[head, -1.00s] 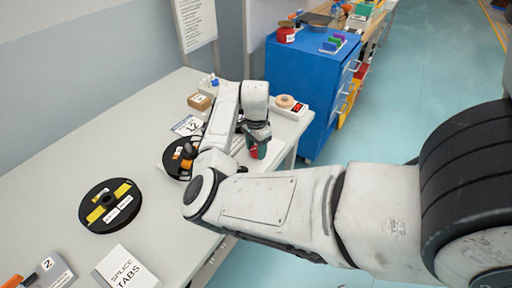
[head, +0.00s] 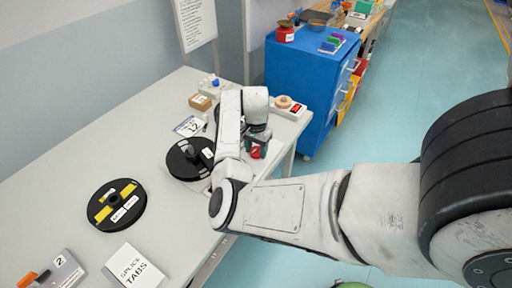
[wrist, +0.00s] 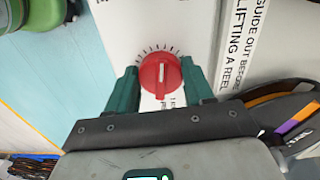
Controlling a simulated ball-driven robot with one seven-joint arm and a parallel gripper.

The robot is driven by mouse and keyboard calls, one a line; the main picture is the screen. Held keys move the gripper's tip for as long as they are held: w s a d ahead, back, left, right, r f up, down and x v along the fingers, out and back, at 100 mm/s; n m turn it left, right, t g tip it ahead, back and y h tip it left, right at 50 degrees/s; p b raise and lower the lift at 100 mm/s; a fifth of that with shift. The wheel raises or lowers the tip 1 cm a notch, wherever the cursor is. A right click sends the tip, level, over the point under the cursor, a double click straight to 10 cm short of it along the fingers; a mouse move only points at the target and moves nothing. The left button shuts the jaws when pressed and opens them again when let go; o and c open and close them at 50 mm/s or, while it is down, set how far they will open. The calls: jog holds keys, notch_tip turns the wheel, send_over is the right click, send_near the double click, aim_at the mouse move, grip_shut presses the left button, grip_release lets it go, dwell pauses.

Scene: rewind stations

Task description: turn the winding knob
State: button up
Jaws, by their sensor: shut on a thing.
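The winding knob (wrist: 160,76) is round and red with a pale pointer line. It sits on a white panel (wrist: 150,25) with tick marks around it in the wrist view. My gripper (wrist: 158,80) has a green finger on each side of the knob and is shut on it; the fingertips hide the knob's side edges. In the head view my gripper (head: 258,147) is at the table's right front edge, where only a small patch of red shows and the panel is mostly hidden by my arm.
A black reel (head: 185,160) lies left of my forearm. Another black reel (head: 104,214) with yellow tape is nearer on the grey table (head: 60,185). A splice tabs card (head: 132,270) lies in front. A blue cabinet (head: 290,75) stands beyond the table.

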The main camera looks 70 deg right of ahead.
aim_at(256, 150)
jog(key=o, duration=1)
jog(key=shift+o, duration=0.2)
notch_tip(256, 150, up, 11)
jog(key=shift+b, duration=0.45)
